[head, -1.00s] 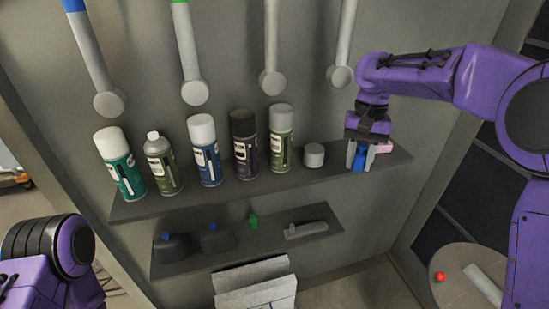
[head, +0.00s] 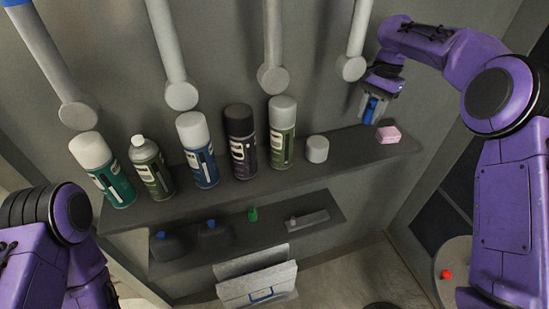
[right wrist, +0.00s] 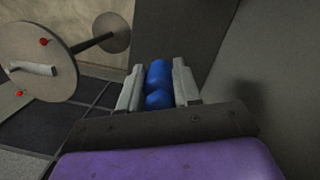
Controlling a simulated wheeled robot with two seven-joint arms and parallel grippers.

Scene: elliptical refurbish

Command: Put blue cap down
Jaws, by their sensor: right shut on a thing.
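My right gripper (head: 372,112) is shut on the blue cap (head: 370,108) and holds it in the air above the right part of the upper shelf (head: 345,152). In the right wrist view the blue cap (right wrist: 158,76) is a rounded blue shape between the two grey fingers (right wrist: 157,92). A gap shows between the cap and the shelf. My left arm shows at the lower left of the head view, but its gripper is out of view.
A white cap (head: 317,149) and a pink block (head: 388,135) sit on the shelf, with free room between them. Several spray cans, such as the green one (head: 282,132), stand to the left. Grey hanging rods, such as this one (head: 351,68), are close to the gripper.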

